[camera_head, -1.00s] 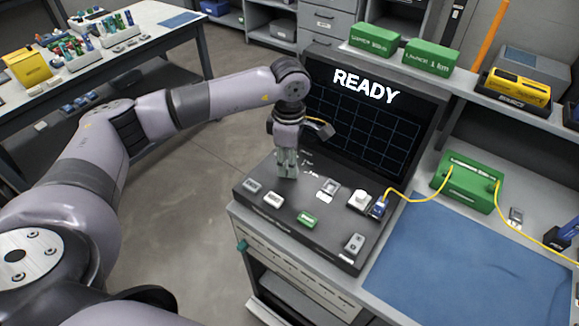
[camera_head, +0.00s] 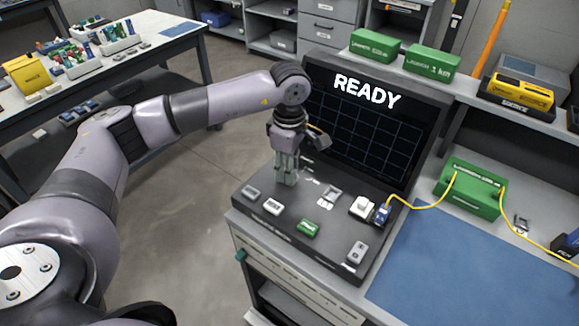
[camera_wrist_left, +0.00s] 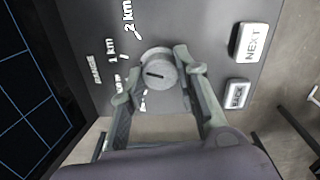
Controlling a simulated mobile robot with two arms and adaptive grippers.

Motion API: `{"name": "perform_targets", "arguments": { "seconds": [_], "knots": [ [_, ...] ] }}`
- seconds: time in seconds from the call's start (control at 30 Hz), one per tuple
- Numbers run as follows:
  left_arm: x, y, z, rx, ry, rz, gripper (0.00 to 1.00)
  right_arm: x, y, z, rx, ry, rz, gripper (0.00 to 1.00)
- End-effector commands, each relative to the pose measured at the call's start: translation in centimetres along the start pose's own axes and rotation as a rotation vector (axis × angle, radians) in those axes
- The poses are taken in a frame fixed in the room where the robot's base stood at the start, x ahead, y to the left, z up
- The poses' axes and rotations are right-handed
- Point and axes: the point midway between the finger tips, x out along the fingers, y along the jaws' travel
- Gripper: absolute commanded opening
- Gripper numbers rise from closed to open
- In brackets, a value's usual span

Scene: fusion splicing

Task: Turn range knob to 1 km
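The range knob (camera_wrist_left: 158,72) is a round grey dial with a dark pointer line, on the dark console panel. In the left wrist view it lies between the two fingers of my open left gripper (camera_wrist_left: 154,76). One fingertip is close to the knob's right edge; a small gap shows on the other side. I cannot tell whether either touches. The 1 km label (camera_wrist_left: 112,51) is up and left of the knob; the pointer line lies roughly sideways. In the head view my left gripper (camera_head: 287,180) points down at the console's back left and hides the knob. My right gripper is out of view.
The NEXT button (camera_wrist_left: 253,43) and BACK button (camera_wrist_left: 237,94) stand right of the gripper. The console's screen (camera_head: 365,110) reads READY. A green button (camera_head: 308,228) is near the front. A yellow fibre (camera_head: 425,207) runs from the console to a green box (camera_head: 468,190).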

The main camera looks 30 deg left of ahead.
Motion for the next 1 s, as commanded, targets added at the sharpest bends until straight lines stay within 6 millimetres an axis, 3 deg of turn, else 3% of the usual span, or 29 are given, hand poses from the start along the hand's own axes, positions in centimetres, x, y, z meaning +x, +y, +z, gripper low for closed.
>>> {"name": "perform_targets", "arguments": {
  "seconds": [0.3,0.67,0.77,1.0],
  "knots": [
    [0.0,0.0,0.0,-0.001,0.0,0.001,0.49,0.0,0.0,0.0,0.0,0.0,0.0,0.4],
    [-0.5,0.1,0.0,-0.001,0.0,0.002,0.49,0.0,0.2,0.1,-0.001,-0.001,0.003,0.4],
    [-1.9,0.1,0.0,-0.001,-0.001,0.004,0.49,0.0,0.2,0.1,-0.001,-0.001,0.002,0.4],
    [-7.0,0.1,0.0,-0.001,-0.001,0.005,0.49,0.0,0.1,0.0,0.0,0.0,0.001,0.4]
  ]
}}
